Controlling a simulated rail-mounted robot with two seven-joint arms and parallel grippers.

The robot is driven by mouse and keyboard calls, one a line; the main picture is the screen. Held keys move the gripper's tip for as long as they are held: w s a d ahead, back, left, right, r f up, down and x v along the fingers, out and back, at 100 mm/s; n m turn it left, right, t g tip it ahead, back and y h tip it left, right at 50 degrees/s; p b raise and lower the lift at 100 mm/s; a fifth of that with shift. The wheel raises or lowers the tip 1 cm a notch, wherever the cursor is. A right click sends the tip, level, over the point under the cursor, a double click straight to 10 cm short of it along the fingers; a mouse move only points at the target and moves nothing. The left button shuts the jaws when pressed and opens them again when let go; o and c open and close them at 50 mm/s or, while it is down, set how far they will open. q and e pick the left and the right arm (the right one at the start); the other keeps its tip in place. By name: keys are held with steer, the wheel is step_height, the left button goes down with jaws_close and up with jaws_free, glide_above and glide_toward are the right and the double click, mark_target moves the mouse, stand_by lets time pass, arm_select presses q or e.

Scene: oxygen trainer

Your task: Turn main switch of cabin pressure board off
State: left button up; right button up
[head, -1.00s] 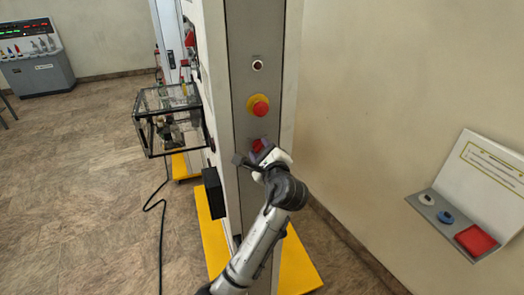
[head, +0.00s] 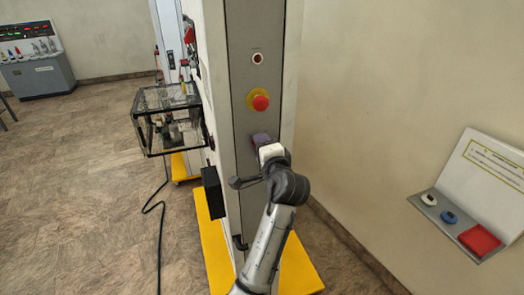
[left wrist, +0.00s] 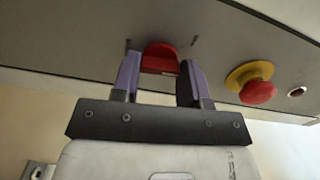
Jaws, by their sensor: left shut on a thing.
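The red main switch (left wrist: 160,58) sits on the grey face of the cabin pressure board (head: 252,100), below the emergency button. My left gripper (head: 262,138) is at the switch in the head view and hides it there. In the left wrist view, the purple fingers of the left gripper (left wrist: 158,66) stand on both sides of the red knob, shut on it. Small dark marks show on the panel on either side of the knob, too small to read. My right gripper is out of view.
A red emergency button on a yellow ring (head: 260,101) and a small round indicator (head: 258,59) are above the switch. A clear box (head: 170,118) and a black box (head: 213,192) are on the board's left side.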

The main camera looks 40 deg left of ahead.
arm_select(q)
steer(key=n+b, duration=0.4)
steer(key=n, duration=0.3)
steer(key=shift+f+n, duration=0.1)
steer(key=shift+n, duration=0.2)
steer(key=shift+b, duration=0.3)
steer(key=o, duration=0.9)
steer(key=shift+d, duration=0.1)
